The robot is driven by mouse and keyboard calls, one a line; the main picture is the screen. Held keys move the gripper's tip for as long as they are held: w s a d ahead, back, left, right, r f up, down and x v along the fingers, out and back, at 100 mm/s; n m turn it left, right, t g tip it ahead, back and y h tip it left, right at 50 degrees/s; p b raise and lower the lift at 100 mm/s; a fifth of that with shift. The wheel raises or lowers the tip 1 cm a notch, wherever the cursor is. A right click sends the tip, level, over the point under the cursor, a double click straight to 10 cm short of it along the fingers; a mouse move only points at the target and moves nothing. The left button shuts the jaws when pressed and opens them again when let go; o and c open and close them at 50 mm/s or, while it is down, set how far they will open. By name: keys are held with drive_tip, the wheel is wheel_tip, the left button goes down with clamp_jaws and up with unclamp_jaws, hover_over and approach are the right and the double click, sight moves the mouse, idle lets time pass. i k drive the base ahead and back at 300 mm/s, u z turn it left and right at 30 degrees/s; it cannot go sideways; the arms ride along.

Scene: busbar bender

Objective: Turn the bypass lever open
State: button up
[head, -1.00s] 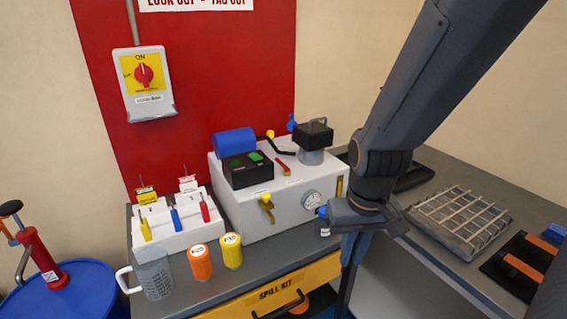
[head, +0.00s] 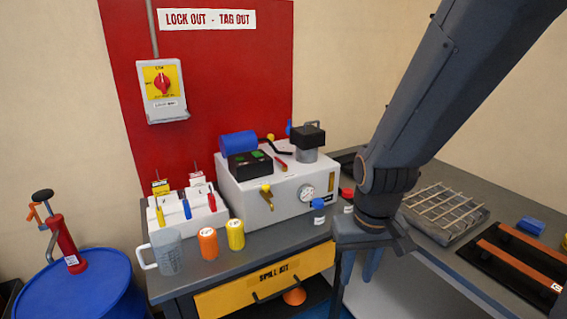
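The white hydraulic unit (head: 250,205) stands on the grey bench. A yellow lever (head: 267,193) sits on its front face, slanting down to the right. A small red lever (head: 281,164) and a black handle with a yellow knob (head: 271,138) are on its top. I cannot read which one is marked bypass. My gripper (head: 361,266) points down, right of the unit and nearer to me, away from every lever. Its two fingers look apart with nothing between them.
A blue-capped bottle (head: 319,212) and a red-capped one (head: 348,203) stand between the unit and my gripper. Orange (head: 208,243) and yellow (head: 236,235) canisters and a jug (head: 168,252) line the bench front. A wire-topped tray (head: 445,213) lies to the right.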

sight(285, 168)
drive_tip(key=u, duration=0.65)
drive_tip(key=i, duration=0.65)
drive_tip(key=z, duration=0.55)
drive_tip(key=i, duration=0.45)
drive_tip(key=z, duration=0.45)
